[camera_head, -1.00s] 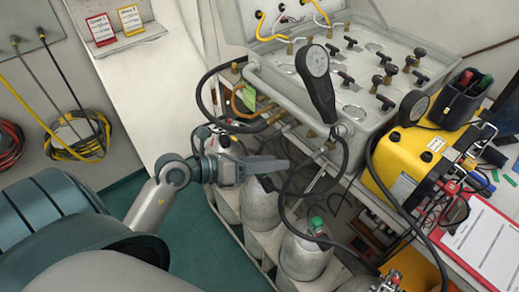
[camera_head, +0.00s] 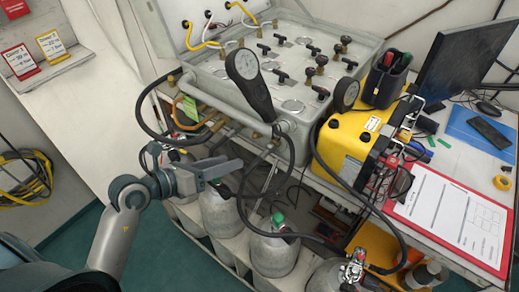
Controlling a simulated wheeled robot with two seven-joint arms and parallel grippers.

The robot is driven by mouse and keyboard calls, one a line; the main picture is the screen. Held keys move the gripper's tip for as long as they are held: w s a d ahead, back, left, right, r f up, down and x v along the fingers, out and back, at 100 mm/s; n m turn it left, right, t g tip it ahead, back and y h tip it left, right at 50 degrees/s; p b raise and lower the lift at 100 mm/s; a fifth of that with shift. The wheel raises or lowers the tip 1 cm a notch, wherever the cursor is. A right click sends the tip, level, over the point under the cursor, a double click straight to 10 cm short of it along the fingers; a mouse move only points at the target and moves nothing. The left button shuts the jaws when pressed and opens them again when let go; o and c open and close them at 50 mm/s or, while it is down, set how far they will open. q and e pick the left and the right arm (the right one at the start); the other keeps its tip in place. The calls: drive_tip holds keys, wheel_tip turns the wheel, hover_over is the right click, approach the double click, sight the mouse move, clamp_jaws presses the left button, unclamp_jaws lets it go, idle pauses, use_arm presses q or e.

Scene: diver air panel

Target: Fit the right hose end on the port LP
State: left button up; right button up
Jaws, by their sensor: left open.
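The grey air panel (camera_head: 292,100) stands at the top centre with knobs, black valves and brass fittings. Brass fittings (camera_head: 256,134) line the front; I cannot read which port is LP. A black hose (camera_head: 290,160) hangs from the front and loops down past the cylinders. Another black hose (camera_head: 318,150) curves down beside the yellow case. I cannot tell which free end is the right hose end. My left gripper (camera_head: 234,163) is open in front of and below the panel, left of the hanging hose, apparently empty. My right gripper is out of view.
Grey cylinders (camera_head: 272,255) stand in a rack below, one with a green top (camera_head: 278,218). A yellow case (camera_head: 345,140), a clipboard (camera_head: 455,218) and a monitor (camera_head: 460,50) crowd the bench at right. Green floor (camera_head: 165,255) is open at lower left.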

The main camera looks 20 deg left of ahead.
sight(264, 151)
use_arm(q)
drive_tip(key=p+x, duration=0.3)
drive_tip(key=x, duration=1.1)
clamp_jaws()
